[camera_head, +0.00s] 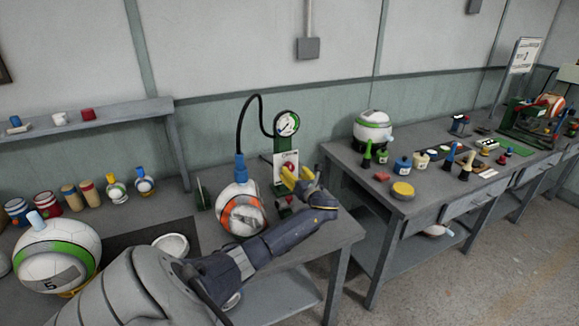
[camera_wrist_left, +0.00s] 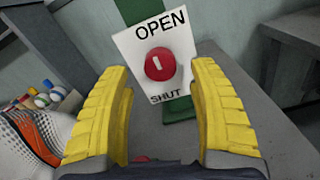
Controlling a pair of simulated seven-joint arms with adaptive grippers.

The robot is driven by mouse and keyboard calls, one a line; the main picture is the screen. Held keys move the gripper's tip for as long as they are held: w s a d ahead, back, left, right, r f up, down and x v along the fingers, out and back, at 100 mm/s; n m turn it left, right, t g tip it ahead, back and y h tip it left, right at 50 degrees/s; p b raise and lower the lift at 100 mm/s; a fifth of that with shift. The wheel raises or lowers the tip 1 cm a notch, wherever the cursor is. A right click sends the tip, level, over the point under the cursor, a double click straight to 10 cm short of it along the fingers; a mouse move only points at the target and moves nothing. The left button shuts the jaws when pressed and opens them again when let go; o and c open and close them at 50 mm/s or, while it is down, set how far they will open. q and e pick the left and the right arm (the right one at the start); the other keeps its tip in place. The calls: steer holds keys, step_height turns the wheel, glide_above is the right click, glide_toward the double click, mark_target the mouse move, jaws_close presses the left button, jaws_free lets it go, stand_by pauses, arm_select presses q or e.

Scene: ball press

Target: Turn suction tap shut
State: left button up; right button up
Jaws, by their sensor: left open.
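The suction tap is a round red knob (camera_wrist_left: 160,64) with a short white mark, on a white plate (camera_wrist_left: 133,53) reading OPEN at the top and SHUT at the bottom. The mark runs roughly up and down, nearer the OPEN direction than sideways. In the head view the plate (camera_head: 280,158) stands on a green post below a dial gauge (camera_head: 287,123). My left gripper (camera_head: 298,176) is open in front of the plate. In the left wrist view its yellow fingers stand either side of the knob, apart from it. My right gripper is not in view.
A white and orange ball (camera_head: 240,209) with a blue fitting and black hose (camera_head: 240,125) stands just left of the post. A second table (camera_head: 405,207) with small items stands to the right.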

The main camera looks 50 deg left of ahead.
mark_target(290, 168)
arm_select(q)
steer(key=shift+x, duration=2.2)
jaws_close()
